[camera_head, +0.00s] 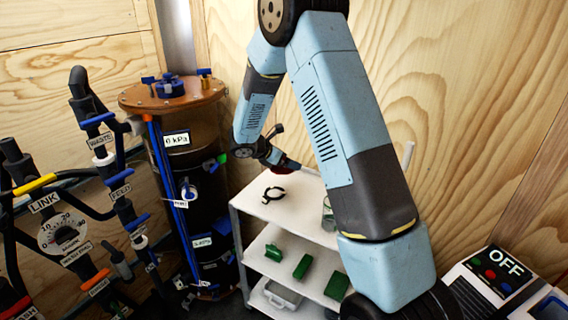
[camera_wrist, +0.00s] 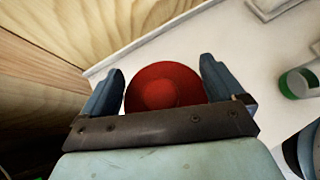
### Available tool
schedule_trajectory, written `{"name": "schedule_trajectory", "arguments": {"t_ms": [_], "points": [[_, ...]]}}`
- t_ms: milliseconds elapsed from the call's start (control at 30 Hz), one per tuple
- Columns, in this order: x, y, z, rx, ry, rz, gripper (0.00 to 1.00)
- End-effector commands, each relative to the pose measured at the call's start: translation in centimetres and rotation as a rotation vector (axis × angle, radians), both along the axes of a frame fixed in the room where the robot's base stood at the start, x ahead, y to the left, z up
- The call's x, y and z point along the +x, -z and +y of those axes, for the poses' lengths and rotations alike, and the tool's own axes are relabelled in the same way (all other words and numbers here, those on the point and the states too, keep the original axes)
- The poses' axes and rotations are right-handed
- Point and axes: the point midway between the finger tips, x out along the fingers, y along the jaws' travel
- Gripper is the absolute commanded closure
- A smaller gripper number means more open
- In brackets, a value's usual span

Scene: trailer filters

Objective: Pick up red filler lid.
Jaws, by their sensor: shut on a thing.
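The red filler lid (camera_wrist: 165,85) is round with a raised middle. In the wrist view it sits between the two fingers of my gripper (camera_wrist: 162,84), which is shut on it. In the head view my gripper (camera_head: 284,163) is over the top of the white shelf unit (camera_head: 300,203), at the far end of my arm. Only a small dark red bit of the lid shows there, under the gripper. I cannot tell whether the lid touches the shelf top.
A black ring-shaped tool (camera_head: 272,195) lies on the shelf top. A glass jar (camera_head: 328,214) with green stands near its right side, partly hidden by my arm. Green blocks (camera_head: 302,266) lie on the middle shelf. A dark tank (camera_head: 200,180) stands left, wooden walls behind.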

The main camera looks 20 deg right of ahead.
Motion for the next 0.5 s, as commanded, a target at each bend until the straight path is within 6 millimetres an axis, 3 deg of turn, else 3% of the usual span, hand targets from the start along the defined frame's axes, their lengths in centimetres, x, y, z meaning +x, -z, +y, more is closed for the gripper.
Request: {"name": "schedule_trajectory", "arguments": {"t_ms": [33, 67, 100, 300, 500], "points": [[-1.0, -0.6, 0.3, 0.000, -0.002, -0.002, 0.36], [-1.6, -0.8, 0.5, -0.001, -0.001, 0.000, 0.53], [-2.2, -1.2, 0.7, -0.001, -0.002, -0.001, 1.00], [-4.6, -2.2, 1.4, 0.000, 0.000, 0.000, 1.00], [-5.5, -2.6, 1.7, 0.001, 0.000, -0.001, 1.00]]}}
